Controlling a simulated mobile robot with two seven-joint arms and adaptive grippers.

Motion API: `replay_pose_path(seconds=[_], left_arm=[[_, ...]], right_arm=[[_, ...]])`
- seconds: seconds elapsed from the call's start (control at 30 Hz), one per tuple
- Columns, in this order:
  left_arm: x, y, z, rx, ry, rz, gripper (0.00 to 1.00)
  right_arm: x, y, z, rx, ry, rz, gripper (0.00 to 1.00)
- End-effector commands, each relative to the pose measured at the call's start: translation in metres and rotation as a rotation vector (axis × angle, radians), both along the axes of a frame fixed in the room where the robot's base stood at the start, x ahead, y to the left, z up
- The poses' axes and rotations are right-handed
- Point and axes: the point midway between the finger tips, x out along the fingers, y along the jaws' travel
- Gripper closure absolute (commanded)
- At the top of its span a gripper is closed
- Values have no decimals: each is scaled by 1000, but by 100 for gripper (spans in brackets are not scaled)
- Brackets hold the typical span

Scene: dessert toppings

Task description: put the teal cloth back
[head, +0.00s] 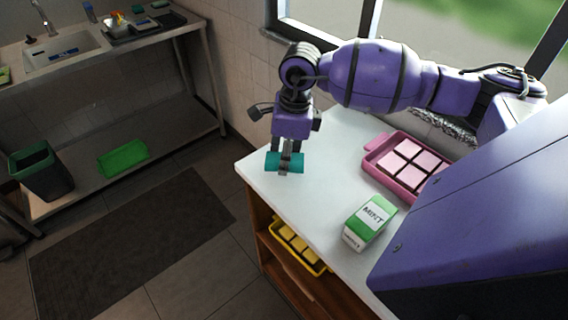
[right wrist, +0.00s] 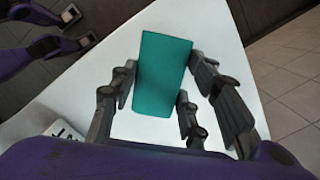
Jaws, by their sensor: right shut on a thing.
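The teal cloth (head: 271,161) is a small folded rectangle at the far left corner of the white counter. My right gripper (head: 287,158) points down and is shut on it, with fingers on both sides. In the right wrist view the cloth (right wrist: 162,75) lies between the fingers of the gripper (right wrist: 160,100), with the white counter behind it. I cannot tell whether the cloth touches the counter or hangs just above it. My left gripper is not in the head view.
A yellow tray (head: 322,268) is on the shelf below. A sink (head: 62,52) and a steel bench are at left. The counter's left part is clear.

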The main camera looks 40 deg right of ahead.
Motion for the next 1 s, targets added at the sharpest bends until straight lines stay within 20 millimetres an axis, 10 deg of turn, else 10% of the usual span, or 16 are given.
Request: replay_pose_path(seconds=[0.8,0.83,1.0], left_arm=[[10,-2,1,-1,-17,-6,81],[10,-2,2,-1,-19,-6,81],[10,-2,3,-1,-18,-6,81]], right_arm=[[8,-3,-46,0,0,1,82],[8,-3,-45,0,0,1,53],[8,-3,-44,0,-1,1,38]])
